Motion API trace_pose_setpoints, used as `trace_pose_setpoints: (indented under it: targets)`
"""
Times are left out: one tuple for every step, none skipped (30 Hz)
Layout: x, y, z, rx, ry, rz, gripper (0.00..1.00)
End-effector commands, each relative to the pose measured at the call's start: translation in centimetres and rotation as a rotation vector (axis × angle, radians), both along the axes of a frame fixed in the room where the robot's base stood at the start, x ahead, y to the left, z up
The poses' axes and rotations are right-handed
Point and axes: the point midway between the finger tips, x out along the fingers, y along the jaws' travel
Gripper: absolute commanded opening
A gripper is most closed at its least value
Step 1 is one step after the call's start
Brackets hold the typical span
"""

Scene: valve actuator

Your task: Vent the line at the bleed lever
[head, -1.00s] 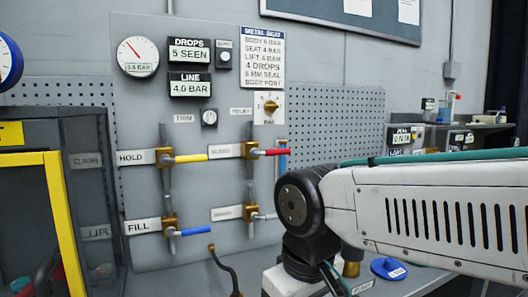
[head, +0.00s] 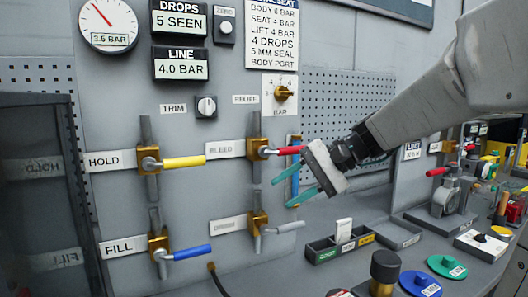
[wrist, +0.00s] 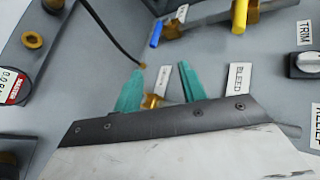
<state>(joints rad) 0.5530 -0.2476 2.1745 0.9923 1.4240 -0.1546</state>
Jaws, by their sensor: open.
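The bleed lever (head: 290,151) has a red handle and points right from its brass valve (head: 256,149), beside the label BLEED (head: 226,149). My gripper (head: 281,193) has teal fingers, spread apart with nothing visible between them. In the head view its fingertips are just below and right of the red handle, pointing left; the handle's right end meets the gripper's outline, and I cannot tell whether they touch. In the wrist view the open fingers (wrist: 160,88) show a brass fitting (wrist: 153,101) between them and the BLEED label (wrist: 239,77) to their right; the red handle is hidden there.
Close by are the yellow hold lever (head: 184,161), the blue fill lever (head: 192,252) and a grey lever (head: 290,227) below the gripper. The gauge (head: 108,23) reads 3.5 bar; the line display (head: 180,67) reads 4.0. A dark tray (head: 340,243) stands on the bench below.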

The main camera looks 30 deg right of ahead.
Motion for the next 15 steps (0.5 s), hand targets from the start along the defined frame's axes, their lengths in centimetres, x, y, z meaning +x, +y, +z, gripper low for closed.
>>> trace_pose_setpoints:
  targets:
    - [2.3, -3.0, 1.2, 0.089, -0.04, -0.075, 0.41]
    - [3.3, -4.4, 2.0, 0.134, -0.068, -0.112, 0.41]
    - [4.4, -6.3, 3.0, 0.187, -0.104, -0.154, 0.41]
    - [5.1, -7.5, 3.6, 0.219, -0.13, -0.181, 0.41]
    - [5.6, -8.7, 4.2, 0.247, -0.154, -0.205, 0.41]
    - [6.2, -10.0, 4.8, 0.279, -0.18, -0.232, 0.41]
    - [6.5, -10.8, 5.2, 0.297, -0.196, -0.246, 0.41]
    - [6.7, -11.4, 5.4, 0.311, -0.208, -0.26, 0.41]
    - [7.0, -12.0, 5.7, 0.324, -0.221, -0.271, 0.41]
    - [7.2, -12.2, 5.8, 0.331, -0.228, -0.276, 0.41]
    - [7.4, -12.2, 5.9, 0.336, -0.233, -0.28, 0.41]
    - [7.7, -12.1, 5.9, 0.339, -0.236, -0.281, 0.41]
    - [7.9, -11.8, 5.9, 0.339, -0.236, -0.281, 0.41]
    - [8.2, -11.5, 5.8, 0.339, -0.236, -0.28, 0.41]
    - [8.6, -11.0, 5.6, 0.339, -0.235, -0.279, 0.41]
